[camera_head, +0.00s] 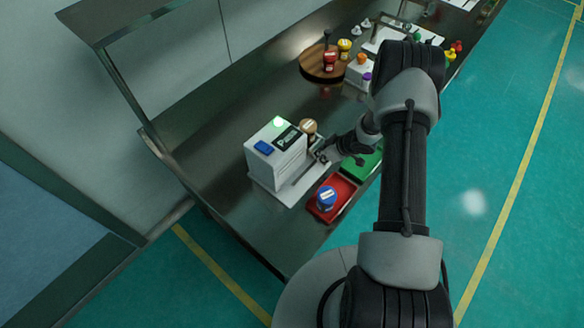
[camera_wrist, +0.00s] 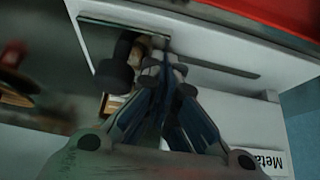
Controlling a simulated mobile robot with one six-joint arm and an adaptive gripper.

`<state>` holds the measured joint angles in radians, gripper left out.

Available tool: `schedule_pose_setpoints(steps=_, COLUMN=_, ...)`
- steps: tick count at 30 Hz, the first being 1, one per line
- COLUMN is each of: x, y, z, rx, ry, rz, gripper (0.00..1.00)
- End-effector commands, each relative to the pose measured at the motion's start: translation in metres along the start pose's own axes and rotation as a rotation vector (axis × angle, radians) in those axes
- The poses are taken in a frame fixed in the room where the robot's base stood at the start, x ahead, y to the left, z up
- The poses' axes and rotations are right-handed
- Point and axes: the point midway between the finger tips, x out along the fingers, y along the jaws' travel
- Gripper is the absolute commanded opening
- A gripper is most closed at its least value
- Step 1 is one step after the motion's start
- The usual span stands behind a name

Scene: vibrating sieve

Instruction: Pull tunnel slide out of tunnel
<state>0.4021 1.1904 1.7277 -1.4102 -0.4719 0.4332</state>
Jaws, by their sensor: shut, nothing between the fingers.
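The tunnel is a white box-shaped machine (camera_head: 275,158) with a green light and a blue button on top; its labelled white side (camera_wrist: 235,112) fills the lower right of the wrist view. A white base plate (camera_head: 290,190) lies under it. My gripper (camera_head: 322,156) is at the machine's right-hand end, low over the plate. In the wrist view my gripper (camera_wrist: 168,68) has its fingers together, with nothing visible between them. A dark round knob-like part (camera_wrist: 115,75) sits just left of the fingertips. I cannot clearly tell the tunnel slide apart, or whether my fingers touch it.
A blue-lidded jar (camera_head: 326,198) stands in a red tray (camera_head: 347,192). A green tray (camera_head: 361,163) is beside it. A brown-lidded jar (camera_head: 308,127) stands behind the machine. A round wooden board (camera_head: 313,70) with jars is farther back. The counter left of the machine is clear.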

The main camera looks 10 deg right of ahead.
Motion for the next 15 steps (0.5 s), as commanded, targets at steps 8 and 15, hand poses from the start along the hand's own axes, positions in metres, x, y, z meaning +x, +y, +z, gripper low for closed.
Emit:
schedule_pose_setpoints(steps=8, x=-0.007, y=-0.006, z=-0.001, rx=0.000, ry=0.000, rz=0.001, gripper=0.00)
schedule_pose_setpoints(steps=15, x=-0.033, y=-0.006, z=-0.002, rx=0.001, ry=0.000, rz=0.001, gripper=0.00)
